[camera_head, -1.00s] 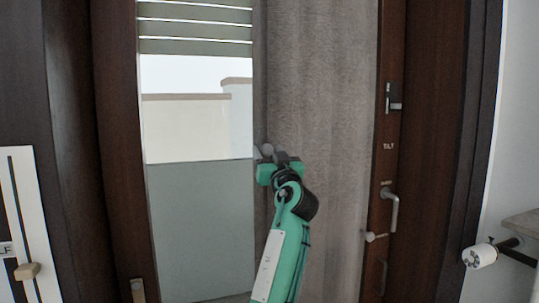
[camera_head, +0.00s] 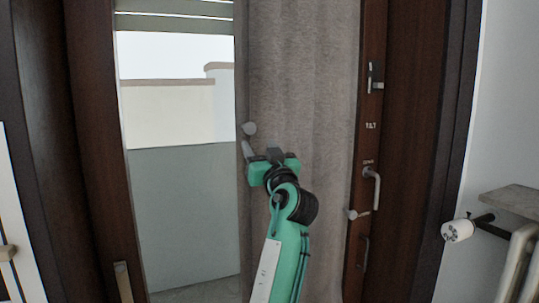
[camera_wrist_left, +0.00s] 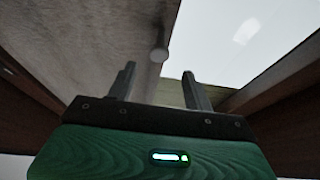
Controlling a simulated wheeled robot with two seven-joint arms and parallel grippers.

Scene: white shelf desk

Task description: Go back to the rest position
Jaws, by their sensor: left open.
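My left gripper (camera_head: 259,152) is green and black, raised in front of the grey curtain beside the glass door. Its fingers are apart with nothing between them. In the left wrist view the two fingers (camera_wrist_left: 160,72) also stand apart. A small grey round knob (camera_head: 249,128) is at the curtain's edge, just beyond and above the fingertips. It also shows in the left wrist view (camera_wrist_left: 159,48), past the fingers, and looks clear of them. My right gripper is not in view.
The grey curtain (camera_head: 305,90) hangs beside the glass panel (camera_head: 185,210). A brown door frame with a handle (camera_head: 373,187) is to the right. A toilet roll (camera_head: 457,231) and a small shelf (camera_head: 512,200) are at the right wall.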

